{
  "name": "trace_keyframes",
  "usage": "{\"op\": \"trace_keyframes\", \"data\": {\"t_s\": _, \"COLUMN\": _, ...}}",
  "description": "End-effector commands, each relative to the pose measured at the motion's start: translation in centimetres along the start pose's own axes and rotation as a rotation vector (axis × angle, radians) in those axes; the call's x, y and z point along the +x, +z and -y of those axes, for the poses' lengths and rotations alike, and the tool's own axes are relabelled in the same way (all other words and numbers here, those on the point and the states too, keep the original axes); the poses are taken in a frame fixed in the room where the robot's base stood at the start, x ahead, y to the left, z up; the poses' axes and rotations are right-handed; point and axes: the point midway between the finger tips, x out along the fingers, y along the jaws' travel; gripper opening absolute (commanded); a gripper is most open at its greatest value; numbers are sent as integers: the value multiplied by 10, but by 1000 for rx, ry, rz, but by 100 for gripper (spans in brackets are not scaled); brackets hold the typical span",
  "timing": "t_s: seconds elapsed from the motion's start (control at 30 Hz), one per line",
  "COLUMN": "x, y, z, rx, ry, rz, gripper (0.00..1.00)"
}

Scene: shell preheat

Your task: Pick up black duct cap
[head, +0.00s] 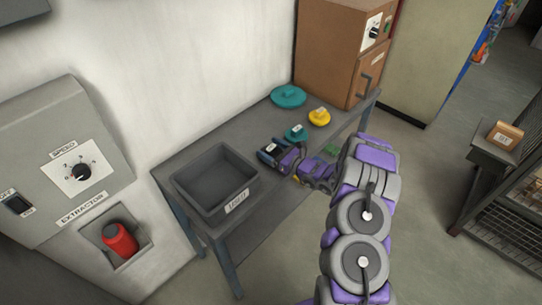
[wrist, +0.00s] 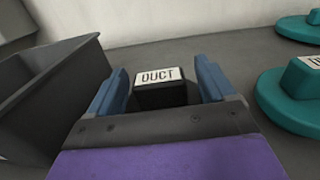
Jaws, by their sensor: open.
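The black duct cap (wrist: 160,95) has a block-shaped handle with a white label reading DUCT. In the wrist view it stands between the two blue fingers of my gripper (wrist: 160,74). The fingers are open, one on each side of the handle, with a gap visible on both sides. The lower part of the cap is hidden behind my gripper's palm. In the head view my gripper (head: 279,154) is low over the grey table, and the cap's small label (head: 270,147) shows at the fingers.
A dark open bin (head: 205,205) labelled USED stands left of my gripper. Teal caps (head: 288,96) (head: 296,133) and a yellow cap (head: 319,117) lie to the right and behind. A brown cabinet (head: 325,45) stands at the table's far end. A wall runs behind the table.

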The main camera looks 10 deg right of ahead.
Motion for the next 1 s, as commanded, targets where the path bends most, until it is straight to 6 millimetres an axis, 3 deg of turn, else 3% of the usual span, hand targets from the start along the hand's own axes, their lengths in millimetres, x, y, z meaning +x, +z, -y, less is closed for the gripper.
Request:
{"op": "trace_keyframes", "data": {"t_s": 0.07, "x": 0, "y": 0, "z": 0, "rx": 0, "ry": 0, "rz": 0, "gripper": 82}}
{"op": "trace_keyframes", "data": {"t_s": 0.7, "x": 0, "y": 0, "z": 0, "rx": 0, "ry": 0, "rz": 0, "gripper": 21}}
{"op": "trace_keyframes", "data": {"t_s": 1.0, "x": 0, "y": 5, "z": 0, "rx": 0, "ry": -1, "rz": 0, "gripper": 20}}
